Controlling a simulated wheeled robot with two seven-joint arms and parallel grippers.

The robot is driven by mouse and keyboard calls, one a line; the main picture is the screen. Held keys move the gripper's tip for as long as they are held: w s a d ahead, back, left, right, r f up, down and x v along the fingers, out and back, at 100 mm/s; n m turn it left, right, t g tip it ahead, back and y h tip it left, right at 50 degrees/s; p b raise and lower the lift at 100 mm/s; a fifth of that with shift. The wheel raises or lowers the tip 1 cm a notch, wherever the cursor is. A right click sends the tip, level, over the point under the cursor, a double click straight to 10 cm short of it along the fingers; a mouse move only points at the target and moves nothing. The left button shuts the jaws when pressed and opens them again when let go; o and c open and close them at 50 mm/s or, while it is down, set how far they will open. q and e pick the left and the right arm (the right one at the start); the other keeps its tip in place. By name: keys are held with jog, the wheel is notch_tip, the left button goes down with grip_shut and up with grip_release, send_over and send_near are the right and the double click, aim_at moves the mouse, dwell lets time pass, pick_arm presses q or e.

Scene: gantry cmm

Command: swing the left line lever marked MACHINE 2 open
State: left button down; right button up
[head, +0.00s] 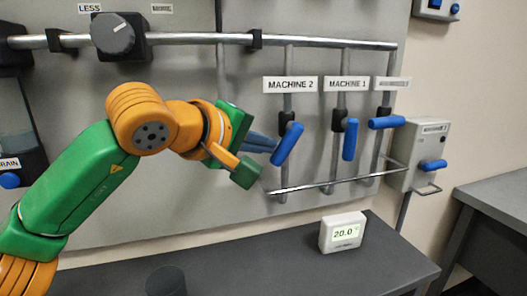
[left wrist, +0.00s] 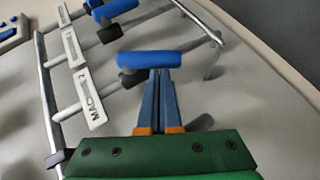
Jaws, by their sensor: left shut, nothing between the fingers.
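The MACHINE 2 lever has a blue handle (head: 287,144) on a dark valve body, below its white label (head: 290,85). The handle leans, with its top to the right and its lower end to the left. My left gripper (head: 274,145) is shut and empty, its blue-grey fingertips at the left side of this handle. In the left wrist view the closed fingers (left wrist: 158,78) reach up to the blue handle (left wrist: 150,58), which lies across their tips. I cannot tell for sure whether they touch. My right gripper is not in view.
The MACHINE 1 handle (head: 349,140) hangs nearly upright to the right, and another blue handle (head: 387,122) lies nearly level beyond it. A metal rail (head: 335,183) runs below the levers. A display reading 20.0 (head: 342,232) stands on the dark bench (head: 285,262).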

aim_at(275, 159)
pick_arm(q)
jog(key=f+t+h+b, duration=0.1)
jog(key=b, duration=0.3)
jog(key=d+f+n+t+h+b, duration=0.1)
jog(key=b, duration=0.3)
jog(key=shift+w+f+n+h, duration=0.2)
jog(key=shift+f+n+h, duration=0.1)
jog(key=shift+f, duration=0.1)
jog(key=shift+d, duration=0.1)
jog(key=shift+d+b, duration=0.15)
jog(key=shift+b, duration=0.2)
jog(key=shift+w+d, duration=0.1)
